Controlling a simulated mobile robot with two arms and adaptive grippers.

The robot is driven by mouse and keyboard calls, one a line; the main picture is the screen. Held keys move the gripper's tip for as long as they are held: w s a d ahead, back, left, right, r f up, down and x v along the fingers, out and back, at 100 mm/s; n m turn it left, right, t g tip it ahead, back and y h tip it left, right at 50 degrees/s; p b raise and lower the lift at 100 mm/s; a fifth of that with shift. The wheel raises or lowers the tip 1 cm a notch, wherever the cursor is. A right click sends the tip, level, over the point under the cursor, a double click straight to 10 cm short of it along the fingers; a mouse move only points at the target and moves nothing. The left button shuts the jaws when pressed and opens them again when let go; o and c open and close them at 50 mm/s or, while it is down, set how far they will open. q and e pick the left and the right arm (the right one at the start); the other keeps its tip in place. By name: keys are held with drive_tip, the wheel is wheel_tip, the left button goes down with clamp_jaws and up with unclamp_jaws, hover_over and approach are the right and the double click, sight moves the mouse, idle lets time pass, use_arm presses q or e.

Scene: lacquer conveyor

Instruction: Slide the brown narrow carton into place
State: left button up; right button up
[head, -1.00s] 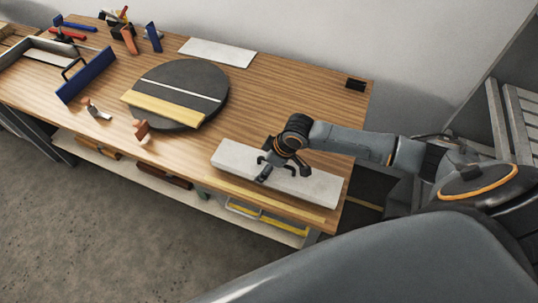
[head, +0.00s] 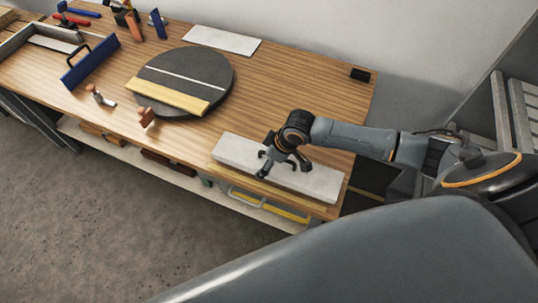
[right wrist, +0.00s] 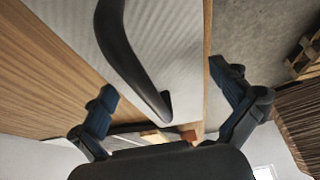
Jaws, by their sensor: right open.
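I cannot make out a brown narrow carton in either view. My right gripper (head: 284,171) is over a long pale slab (head: 235,152) near the bench's front right edge in the head view. In the right wrist view, the open fingers of the right gripper (right wrist: 170,105) are spread on either side of a black curved bar (right wrist: 127,55). The bar looks like a handle above the pale ribbed slab (right wrist: 180,40); whether the fingers touch it, I cannot tell. The left gripper is out of view.
The wooden bench (head: 300,90) carries a dark round turntable (head: 215,65) with a yellow wooden strip (head: 168,96). The back right of the bench is mostly clear.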

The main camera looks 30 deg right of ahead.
drive_tip(key=v, duration=1.2)
